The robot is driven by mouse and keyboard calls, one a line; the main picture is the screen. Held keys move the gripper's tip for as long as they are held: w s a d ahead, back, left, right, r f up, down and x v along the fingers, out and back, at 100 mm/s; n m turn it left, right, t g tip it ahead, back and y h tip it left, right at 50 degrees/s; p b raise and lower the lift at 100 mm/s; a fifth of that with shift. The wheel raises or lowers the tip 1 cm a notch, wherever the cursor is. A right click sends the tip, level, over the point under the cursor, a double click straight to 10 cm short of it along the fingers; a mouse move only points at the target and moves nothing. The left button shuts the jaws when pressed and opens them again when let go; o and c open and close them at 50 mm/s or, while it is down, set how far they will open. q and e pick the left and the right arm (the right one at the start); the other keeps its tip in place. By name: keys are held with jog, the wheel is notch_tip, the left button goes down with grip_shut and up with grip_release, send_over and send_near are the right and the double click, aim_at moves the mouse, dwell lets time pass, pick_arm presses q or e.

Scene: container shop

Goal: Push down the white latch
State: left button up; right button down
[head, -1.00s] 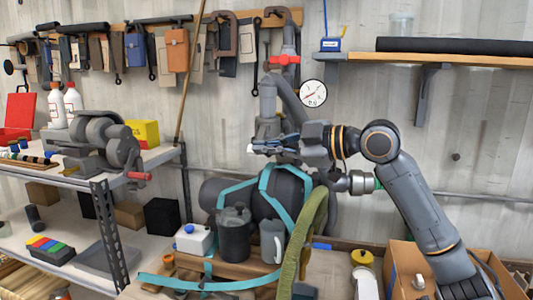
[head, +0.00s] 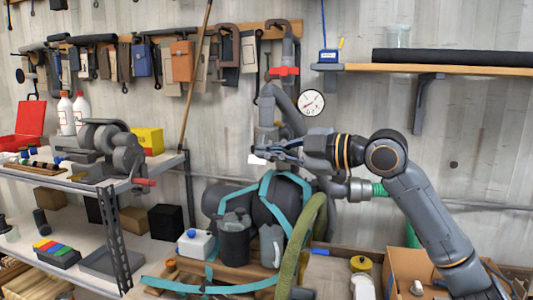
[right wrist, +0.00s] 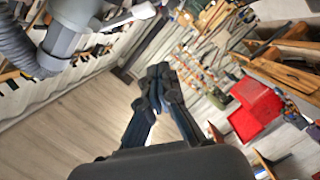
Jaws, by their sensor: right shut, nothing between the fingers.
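The white latch (head: 256,160) sticks out to the left from a grey vertical pipe (head: 266,120) against the wall. It also shows at the top of the right wrist view (right wrist: 138,13), as a white lever on a grey fitting. My right gripper (head: 283,148) is shut and empty, close to the latch and pipe in the head view. In the right wrist view its closed fingers (right wrist: 160,78) point away from the camera, apart in the picture from the lever. Part of the pipe is hidden behind the gripper. My left gripper is not in view.
A round gauge (head: 311,102) and a red valve handle (head: 284,71) sit near the pipe. Below are a dark tank (head: 225,195) with teal straps and a green hose (head: 303,240). A metal shelf (head: 118,235) stands left; a wooden wall shelf (head: 455,69) is upper right.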

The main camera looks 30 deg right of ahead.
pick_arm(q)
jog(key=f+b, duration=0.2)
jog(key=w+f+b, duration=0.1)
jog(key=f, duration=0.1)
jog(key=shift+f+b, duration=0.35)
pick_arm(e)
jog(key=f+v, duration=0.1)
jog(key=v, duration=0.6)
jog(key=shift+d+r, duration=0.2)
jog(key=shift+d, duration=0.25)
jog(key=shift+s, duration=0.15)
